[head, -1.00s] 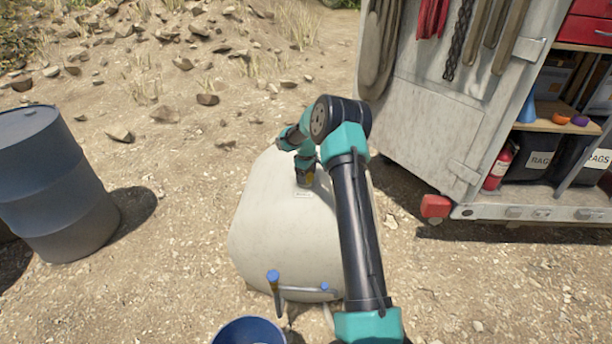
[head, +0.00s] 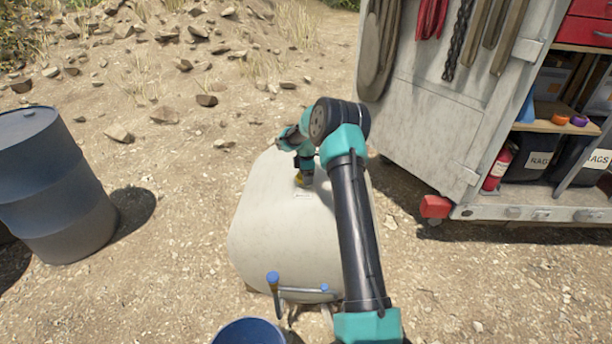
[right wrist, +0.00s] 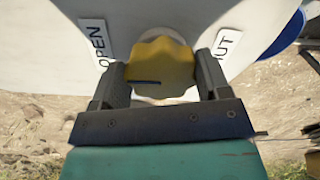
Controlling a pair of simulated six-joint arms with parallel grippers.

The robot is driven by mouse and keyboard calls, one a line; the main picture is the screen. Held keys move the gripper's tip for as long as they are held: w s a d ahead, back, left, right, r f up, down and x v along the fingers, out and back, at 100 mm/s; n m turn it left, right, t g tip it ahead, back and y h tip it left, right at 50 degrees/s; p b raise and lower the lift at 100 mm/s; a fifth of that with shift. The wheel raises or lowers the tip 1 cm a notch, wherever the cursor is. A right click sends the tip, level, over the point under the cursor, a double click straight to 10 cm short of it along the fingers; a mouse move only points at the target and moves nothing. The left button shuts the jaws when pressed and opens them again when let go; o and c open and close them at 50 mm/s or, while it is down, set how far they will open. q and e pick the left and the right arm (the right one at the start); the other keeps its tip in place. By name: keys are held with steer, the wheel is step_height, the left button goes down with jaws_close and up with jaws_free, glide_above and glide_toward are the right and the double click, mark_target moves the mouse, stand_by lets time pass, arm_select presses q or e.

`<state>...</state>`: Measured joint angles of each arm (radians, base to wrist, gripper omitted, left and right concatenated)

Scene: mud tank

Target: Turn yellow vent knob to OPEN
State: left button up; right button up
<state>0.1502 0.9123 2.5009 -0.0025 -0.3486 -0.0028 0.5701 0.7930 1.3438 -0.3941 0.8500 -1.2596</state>
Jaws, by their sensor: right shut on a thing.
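The yellow vent knob (head: 301,182) stands on top of the pale tank (head: 265,225). In the right wrist view the lobed knob (right wrist: 160,58) sits between an OPEN label (right wrist: 97,42) on the left and a partly covered label ending in "UT" (right wrist: 228,46) on the right. A dark line on the knob lies nearly level, toward its lower left. My right gripper (right wrist: 160,68) is shut on the knob, one finger on each side; it also shows in the head view (head: 303,176). My left gripper is in neither view.
A blue barrel (head: 55,185) stands at the left. An open equipment cabinet (head: 430,115) stands at the right, with a fire extinguisher (head: 497,168).

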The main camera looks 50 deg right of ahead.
stand_by(0.4)
steer(key=o, duration=0.9)
steer(key=shift+r, duration=0.1)
step_height(320, 180, up, 17)
steer(key=shift+r, duration=0.15)
stand_by(0.4)
